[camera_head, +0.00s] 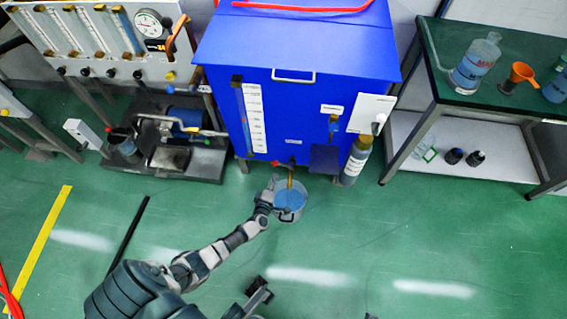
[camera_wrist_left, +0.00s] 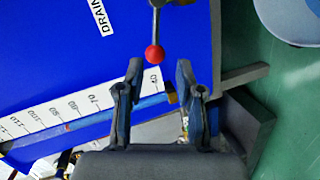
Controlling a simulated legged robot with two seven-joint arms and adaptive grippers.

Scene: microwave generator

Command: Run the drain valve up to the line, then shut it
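The blue tank (camera_head: 300,100) has a white level scale (camera_head: 256,118) on its left front. In the left wrist view the scale (camera_wrist_left: 75,110) shows numbers beside a blue tube, with a small red mark (camera_wrist_left: 68,127). The drain valve's lever ends in a red ball (camera_wrist_left: 154,53), also visible low on the tank in the head view (camera_head: 275,163). A brass spout (camera_head: 290,180) hangs over a pot (camera_head: 298,214) holding blue liquid. My left gripper (camera_wrist_left: 157,75) is open, its fingertips apart, with the ball just beyond the gap. What looks like my right gripper (camera_head: 260,290) is at the bottom edge, its fingers unclear.
A bottle (camera_head: 355,160) stands at the tank's lower right. A green-topped bench (camera_head: 470,100) with glassware is at right, and a pump unit (camera_head: 175,140) is at left. The green floor in front is mostly clear.

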